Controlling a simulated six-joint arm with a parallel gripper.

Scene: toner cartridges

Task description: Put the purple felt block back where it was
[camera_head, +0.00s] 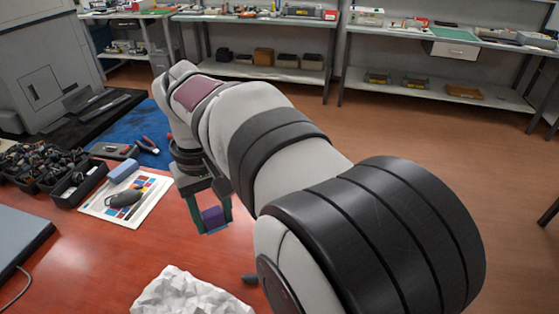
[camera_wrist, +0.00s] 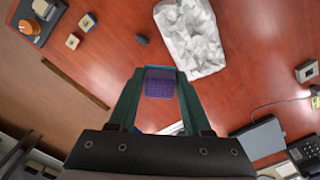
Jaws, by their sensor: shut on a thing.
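The purple felt block (camera_head: 213,216) is between the fingers of my gripper (camera_head: 212,222) in the head view, over the red-brown table. In the wrist view the purple block (camera_wrist: 159,88) sits between the fingertips of my gripper (camera_wrist: 158,92), which is shut on it. It appears held above the table, though the exact height is hard to tell. My arm hides part of the table behind it.
A crumpled white sheet (camera_head: 190,294) lies at the front. A black bin (camera_head: 78,186) stands at left. The table around the gripper looks clear.

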